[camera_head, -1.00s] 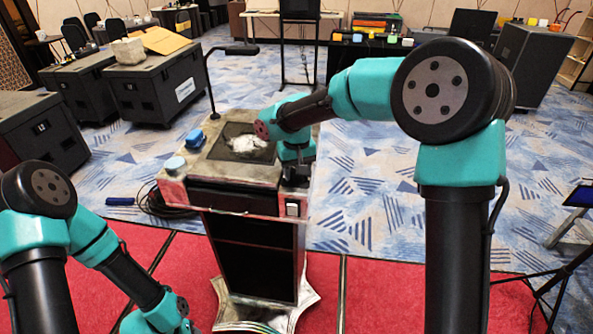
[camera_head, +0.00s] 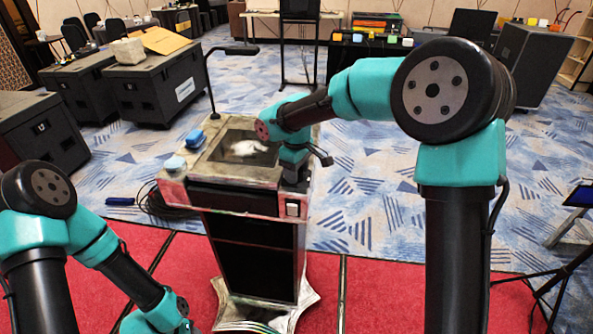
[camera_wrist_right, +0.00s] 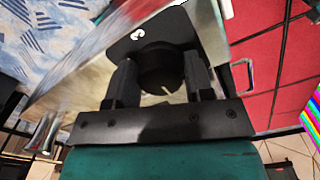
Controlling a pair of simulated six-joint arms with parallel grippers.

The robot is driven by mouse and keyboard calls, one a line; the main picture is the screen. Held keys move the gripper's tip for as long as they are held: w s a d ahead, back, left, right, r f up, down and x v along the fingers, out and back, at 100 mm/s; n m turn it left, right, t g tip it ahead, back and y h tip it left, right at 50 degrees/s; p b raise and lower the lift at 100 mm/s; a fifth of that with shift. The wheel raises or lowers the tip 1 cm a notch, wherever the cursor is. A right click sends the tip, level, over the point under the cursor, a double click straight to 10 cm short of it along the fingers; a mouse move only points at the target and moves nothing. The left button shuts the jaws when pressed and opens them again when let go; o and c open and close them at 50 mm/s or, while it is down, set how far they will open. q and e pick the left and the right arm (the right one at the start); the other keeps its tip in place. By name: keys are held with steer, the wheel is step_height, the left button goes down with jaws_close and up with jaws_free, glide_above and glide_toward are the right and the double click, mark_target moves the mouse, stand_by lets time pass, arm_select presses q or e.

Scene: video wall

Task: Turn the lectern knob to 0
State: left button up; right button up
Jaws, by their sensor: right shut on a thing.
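The lectern (camera_head: 245,199) stands on the red carpet in the middle of the head view, with a dark screen in its sloped top. My right gripper (camera_wrist_right: 158,78) is at the right side of that top. In the right wrist view its two fingers are shut on a round black knob (camera_wrist_right: 160,62), one on each side. A short white line shows on the knob's face. A white figure like a 3 shows on the black plate (camera_wrist_right: 125,42) beside it; other marks are hidden. In the head view my arm hides the knob. My left gripper is out of view.
A blue object (camera_head: 193,139) and a light blue one (camera_head: 174,163) sit at the lectern's left edge. A thin gooseneck (camera_head: 208,85) rises behind them. Coiled cable (camera_head: 160,200) lies on the floor at left. Black cases (camera_head: 150,85) stand farther back.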

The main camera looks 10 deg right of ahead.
stand_by(0.4)
steer(key=o, duration=0.6)
steer(key=shift+o, duration=0.2)
steer(key=shift+r, duration=0.1)
step_height(320, 180, up, 17)
steer(key=shift+r, duration=0.15)
